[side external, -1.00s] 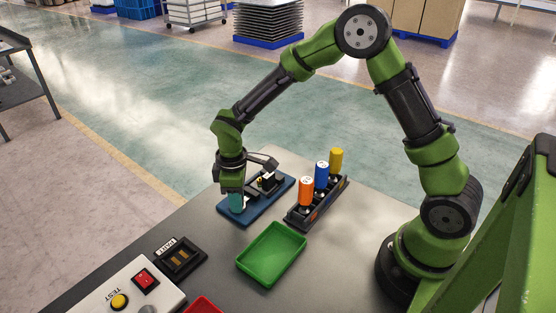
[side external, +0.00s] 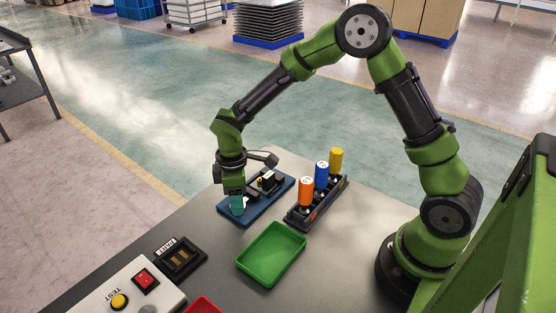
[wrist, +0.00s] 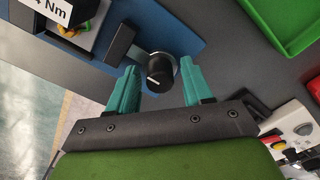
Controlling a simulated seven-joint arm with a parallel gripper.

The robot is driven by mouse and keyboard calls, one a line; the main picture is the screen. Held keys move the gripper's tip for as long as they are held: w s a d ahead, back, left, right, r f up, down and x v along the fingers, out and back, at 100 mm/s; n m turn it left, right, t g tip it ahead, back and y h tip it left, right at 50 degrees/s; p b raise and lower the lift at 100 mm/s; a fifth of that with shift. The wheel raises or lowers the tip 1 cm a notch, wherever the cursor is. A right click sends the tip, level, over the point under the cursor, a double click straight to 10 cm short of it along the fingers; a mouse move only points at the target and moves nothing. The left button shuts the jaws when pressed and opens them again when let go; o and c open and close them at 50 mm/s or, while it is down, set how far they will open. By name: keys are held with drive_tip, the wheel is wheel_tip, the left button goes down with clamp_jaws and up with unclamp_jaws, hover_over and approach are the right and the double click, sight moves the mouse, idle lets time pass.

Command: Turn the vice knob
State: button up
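The vice (side external: 266,182) stands on a blue base plate (side external: 284,188) on the table. In the wrist view, its black round knob (wrist: 160,72) with a white pointer line sits between my gripper's two teal fingers. My gripper (wrist: 158,66) is open, with a visible gap between the knob and each finger. In the side view, my gripper (side external: 238,206) points down at the near-left end of the plate, and the knob is hidden there. A black bar (wrist: 119,44) and a white label reading "Nm" (wrist: 48,8) lie beside the knob in the wrist view.
A black rack (side external: 318,204) with orange, blue and yellow cylinders stands right of the plate. A green tray (side external: 271,254) lies nearer. A black fixture (side external: 181,257) and a control box (side external: 128,290) with red and yellow buttons stand at the front left.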

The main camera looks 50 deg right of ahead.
drive_tip(key=shift+o, duration=0.2)
wheel_tip(320, 180, up, 17)
idle(0.6)
drive_tip(key=shift+f, duration=0.1)
